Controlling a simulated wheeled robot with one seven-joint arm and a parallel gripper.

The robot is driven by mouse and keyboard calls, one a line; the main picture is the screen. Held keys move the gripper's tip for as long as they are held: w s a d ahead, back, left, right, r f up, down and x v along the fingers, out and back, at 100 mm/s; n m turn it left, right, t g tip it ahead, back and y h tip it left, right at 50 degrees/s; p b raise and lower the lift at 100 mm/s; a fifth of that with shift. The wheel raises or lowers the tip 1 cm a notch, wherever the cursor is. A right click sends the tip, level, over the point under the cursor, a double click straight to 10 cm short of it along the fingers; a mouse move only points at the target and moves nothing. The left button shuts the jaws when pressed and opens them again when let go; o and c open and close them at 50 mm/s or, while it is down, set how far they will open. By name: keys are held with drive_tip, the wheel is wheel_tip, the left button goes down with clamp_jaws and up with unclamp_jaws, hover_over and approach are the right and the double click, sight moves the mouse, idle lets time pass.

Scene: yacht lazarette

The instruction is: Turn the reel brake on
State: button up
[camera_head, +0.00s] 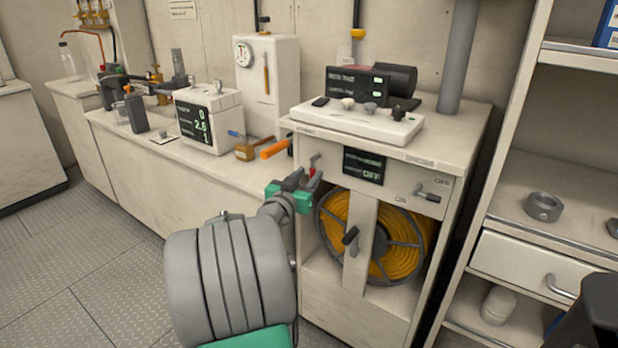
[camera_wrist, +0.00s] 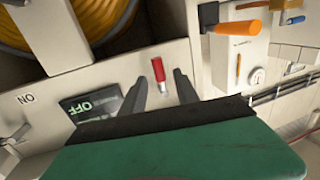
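The reel cabinet (camera_head: 455,163) has a front panel with a dark display (camera_head: 363,166) whose last word reads OFF; its other text is too small to read surely. A small red-tipped lever (camera_head: 313,172) sits left of the display and also shows in the wrist view (camera_wrist: 158,70). A grey lever (camera_head: 433,196) sits right of the display, by ON and OFF labels. I cannot tell which lever is the reel brake. My gripper (camera_head: 296,184) is open at the red-tipped lever; in the wrist view its fingers (camera_wrist: 160,80) stand either side of it, with gaps.
Below the panel, a yellow hose reel (camera_head: 405,248) with a dark crank knob (camera_head: 350,236) sits in the open cabinet. An orange handle (camera_head: 273,148) juts out left of the panel. Shelves (camera_head: 570,188) stand at the right. The floor (camera_head: 70,260) at the left is clear.

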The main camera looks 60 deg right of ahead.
drive_tip(key=shift+d, duration=0.65)
drive_tip(key=shift+c, duration=0.6)
clamp_jaws()
idle(0.4)
